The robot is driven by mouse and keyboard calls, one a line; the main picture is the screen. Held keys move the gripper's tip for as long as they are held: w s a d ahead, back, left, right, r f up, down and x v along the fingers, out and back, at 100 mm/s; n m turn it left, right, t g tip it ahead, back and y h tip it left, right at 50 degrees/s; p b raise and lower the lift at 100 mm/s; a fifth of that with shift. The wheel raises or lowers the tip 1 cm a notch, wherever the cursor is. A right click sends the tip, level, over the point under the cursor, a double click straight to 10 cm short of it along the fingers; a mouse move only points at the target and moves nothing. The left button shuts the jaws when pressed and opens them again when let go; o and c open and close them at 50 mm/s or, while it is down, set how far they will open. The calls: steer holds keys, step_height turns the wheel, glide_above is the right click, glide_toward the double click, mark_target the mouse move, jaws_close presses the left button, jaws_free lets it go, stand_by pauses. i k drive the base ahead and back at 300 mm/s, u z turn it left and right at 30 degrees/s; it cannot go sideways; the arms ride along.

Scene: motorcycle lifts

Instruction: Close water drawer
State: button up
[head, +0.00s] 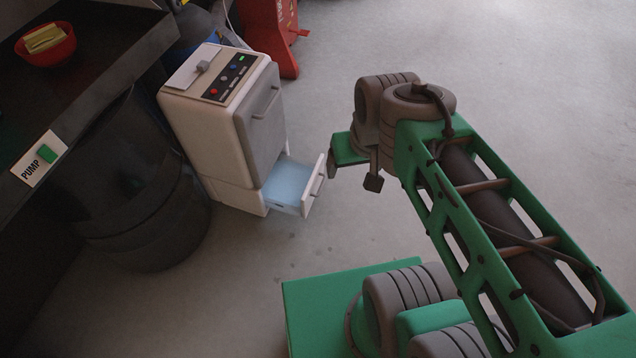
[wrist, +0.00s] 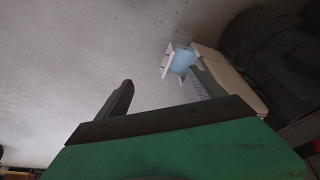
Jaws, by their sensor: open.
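The water drawer (head: 291,186) is pulled out from the bottom of a beige appliance (head: 205,120). It looks light blue inside and has a pale front with a handle. My gripper (head: 354,166) is in the air to the right of the drawer front, apart from it. In the wrist view, the drawer (wrist: 180,60) is beyond the gripper (wrist: 158,92), towards the upper right, with the appliance (wrist: 228,78) beside it. The fingers are apart with nothing between them.
A dark barrel (head: 140,190) stands left of the appliance, under a dark bench (head: 100,50) with a red bowl (head: 45,44) and a PUMP sign (head: 38,158). A red stand (head: 270,35) is behind. The floor right of the drawer is clear.

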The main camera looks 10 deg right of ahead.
mark_target(292, 188)
steer(key=u, duration=0.35)
steer(key=i, duration=0.9)
steer(key=u, duration=0.4)
